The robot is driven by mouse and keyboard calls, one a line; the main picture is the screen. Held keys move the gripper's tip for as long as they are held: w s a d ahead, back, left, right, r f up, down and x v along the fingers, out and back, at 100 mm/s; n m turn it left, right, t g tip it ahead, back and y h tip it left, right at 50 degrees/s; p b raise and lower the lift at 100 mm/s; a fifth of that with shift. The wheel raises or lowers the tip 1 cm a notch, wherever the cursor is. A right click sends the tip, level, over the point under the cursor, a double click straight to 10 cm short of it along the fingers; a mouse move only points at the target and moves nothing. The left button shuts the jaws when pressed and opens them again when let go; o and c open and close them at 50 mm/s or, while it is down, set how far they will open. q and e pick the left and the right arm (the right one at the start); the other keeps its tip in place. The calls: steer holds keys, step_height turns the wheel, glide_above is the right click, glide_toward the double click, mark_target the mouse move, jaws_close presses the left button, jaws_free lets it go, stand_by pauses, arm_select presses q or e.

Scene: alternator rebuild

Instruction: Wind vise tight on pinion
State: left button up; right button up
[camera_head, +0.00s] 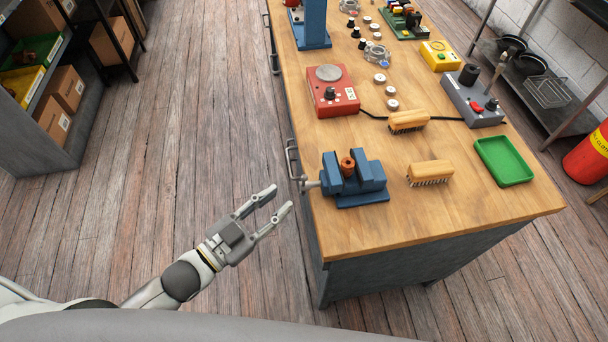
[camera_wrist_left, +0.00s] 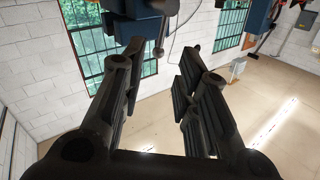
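The blue vise (camera_head: 364,185) sits at the near left corner of the workbench. A copper-coloured pinion (camera_head: 347,166) stands upright between its jaws; I cannot tell whether both jaws touch it. The vise's grey screw handle (camera_head: 309,185) sticks out to the left past the bench edge. My left gripper (camera_head: 281,199) is open and empty, over the floor just left of the handle, its fingers pointing toward it and apart from it. In the left wrist view the open dark fingers (camera_wrist_left: 160,80) show, with dark shapes beyond them at the top. My right gripper is not in view.
Wooden brushes (camera_head: 430,171) and a green tray (camera_head: 505,160) lie right of the vise on the workbench (camera_head: 430,220). A red device (camera_head: 332,95) stands behind it. A metal bench handle (camera_head: 291,158) is close to my left fingers. Open floor lies left.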

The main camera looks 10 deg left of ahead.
mark_target(304, 180)
arm_select(q)
steer(key=p+x, duration=0.1)
steer(key=x, duration=0.6)
steer(key=shift+w+d+r+p, duration=0.1)
steer(key=shift+w+d+p, duration=0.1)
steer(key=shift+p, duration=0.2)
steer(key=shift+x, duration=0.75)
jaws_close()
